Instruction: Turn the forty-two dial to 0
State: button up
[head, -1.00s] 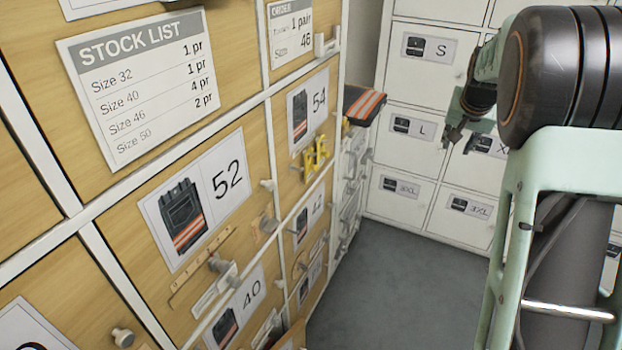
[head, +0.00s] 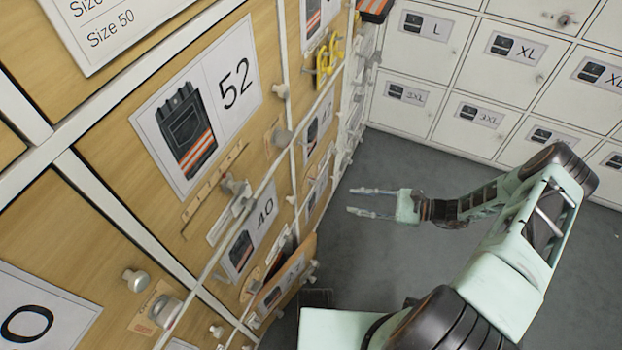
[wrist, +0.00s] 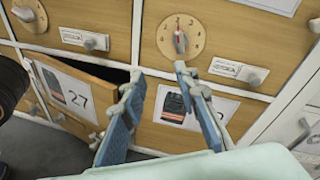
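A round wooden dial (wrist: 163,42) with digits around its rim is on a wooden locker front in the wrist view. Its grey knob (wrist: 180,42) has a red mark that points roughly upward; I cannot read which digit it meets. No forty-two label shows clearly near it; in the head view a small label (head: 318,125) on the far column is too small to read surely. My gripper (wrist: 158,76) is open and empty, its fingertips below the dial in the picture. In the head view my gripper (head: 354,200) is apart from the locker fronts, over the floor.
A door labelled 27 (wrist: 72,95) stands partly open left of the gripper. Small knobs and latches jut from the fronts, and yellow hooks (head: 327,60) hang farther along. White lockers (head: 420,50) line the back wall. The grey floor (head: 385,255) beside the lockers is clear.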

aim_at(318, 182)
jog(key=w+a+t, duration=0.1)
jog(key=a, duration=0.3)
jog(key=w+a+m+t+y+b, duration=0.1)
jog(key=w+a, duration=0.1)
jog(key=a, duration=0.2)
jog(key=w+a+m+t, duration=0.1)
jog(key=w+a, duration=0.1)
jog(key=a, duration=0.1)
jog(key=shift+w+a+r, duration=0.1)
jog(key=shift+a+r, duration=0.2)
jog(key=shift+a, duration=0.1)
jog(key=shift+c, duration=0.2)
grip_shut()
